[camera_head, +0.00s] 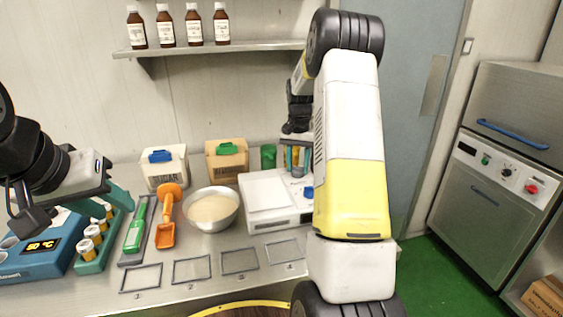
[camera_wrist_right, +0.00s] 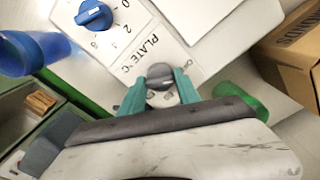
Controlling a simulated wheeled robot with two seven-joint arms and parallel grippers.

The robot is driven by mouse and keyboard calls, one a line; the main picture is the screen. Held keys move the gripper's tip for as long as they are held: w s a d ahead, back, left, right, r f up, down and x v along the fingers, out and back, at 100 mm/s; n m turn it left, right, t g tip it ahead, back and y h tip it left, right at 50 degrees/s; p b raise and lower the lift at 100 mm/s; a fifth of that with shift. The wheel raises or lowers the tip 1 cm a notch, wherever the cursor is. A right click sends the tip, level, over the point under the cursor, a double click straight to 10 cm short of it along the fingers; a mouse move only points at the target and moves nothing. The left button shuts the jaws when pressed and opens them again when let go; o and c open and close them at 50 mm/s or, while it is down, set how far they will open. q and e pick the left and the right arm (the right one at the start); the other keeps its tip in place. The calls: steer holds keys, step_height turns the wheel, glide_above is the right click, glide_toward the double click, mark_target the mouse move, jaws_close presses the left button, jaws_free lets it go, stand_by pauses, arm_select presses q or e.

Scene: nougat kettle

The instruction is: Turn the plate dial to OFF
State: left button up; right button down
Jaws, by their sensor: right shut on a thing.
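In the head view my right gripper (camera_head: 294,155) reaches down at the back right of the hotplate unit (camera_head: 262,218). My left gripper (camera_head: 119,197) hangs at the left above the bench, away from the hotplate; its finger gap is not clear.
A blue knob (camera_wrist_right: 94,15) with a number scale is on the same unit. A steel bowl (camera_head: 228,220) stands left of it. A green cup (camera_head: 268,157) and cardboard box (camera_head: 222,167) stand behind. Empty outlined frames (camera_head: 191,269) lie along the front.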

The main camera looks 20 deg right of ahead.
steer(key=shift+n, duration=0.8)
steer(key=c, duration=0.9)
jaws_free()
step_height(320, 180, up, 7)
steer(key=shift+r, duration=0.45)
